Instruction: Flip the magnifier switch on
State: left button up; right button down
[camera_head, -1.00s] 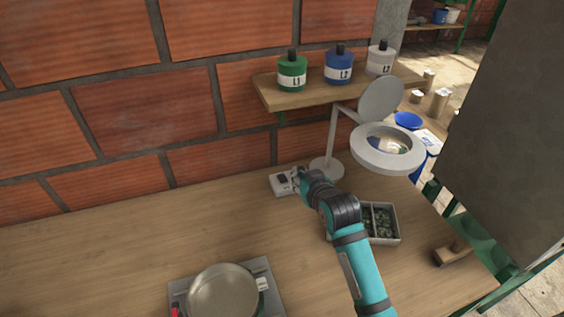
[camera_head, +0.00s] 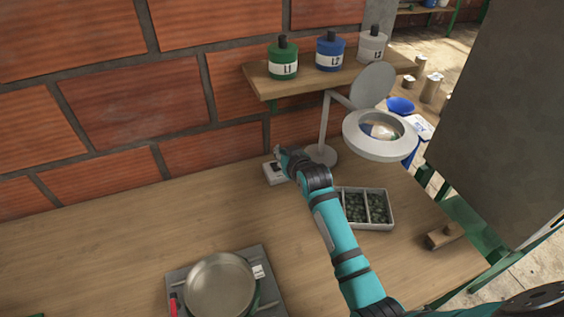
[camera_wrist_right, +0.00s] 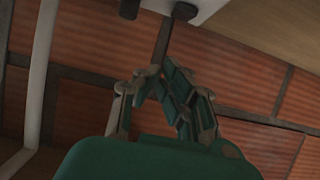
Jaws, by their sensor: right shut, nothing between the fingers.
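The magnifier (camera_head: 381,150) is a white ring lens with a raised round cover on a stand at the back of the bench. A small white switch box (camera_head: 274,174) lies left of its base, partly hidden by my right gripper (camera_head: 283,154). The gripper is shut and empty at the box's back right side; I cannot tell whether it touches the box. In the right wrist view the fingers (camera_wrist_right: 158,76) point at the brick wall, and the switch is not visible. The switch's position is hidden or too small to read. My left gripper is not in view.
A shelf (camera_head: 330,82) with green, blue and white bottles hangs above. A divided tray (camera_head: 363,226) of dark pieces stands right of my arm. A scale with a round pan (camera_head: 220,287) is at the front. A wooden block (camera_head: 444,236) is right. The bench's left is clear.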

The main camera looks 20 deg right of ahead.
aim_at(276, 167)
jog(key=shift+x, duration=0.95)
jog(key=f, duration=0.2)
jog(key=shift+s+f, duration=0.2)
jog(key=shift+f, duration=0.1)
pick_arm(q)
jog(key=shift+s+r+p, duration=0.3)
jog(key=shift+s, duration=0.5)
pick_arm(e)
jog(key=shift+s+f, duration=0.25)
jog(key=shift+f, duration=0.45)
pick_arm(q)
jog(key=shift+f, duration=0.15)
pick_arm(e)
jog(key=shift+f, duration=0.1)
jog(key=b, duration=0.1)
jog(key=f+t+b, duration=0.1)
jog(key=shift+s+f+b, duration=0.25)
jog(key=shift+f+b, duration=0.1)
jog(key=shift+b, duration=0.05)
jog(key=shift+r+t, duration=0.3)
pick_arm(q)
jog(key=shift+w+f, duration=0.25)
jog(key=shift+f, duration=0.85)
pick_arm(e)
jog(key=shift+r, duration=0.1)
pick_arm(q)
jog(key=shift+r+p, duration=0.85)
jog(key=shift+p, duration=0.15)
pick_arm(e)
jog(key=shift+r, duration=0.8)
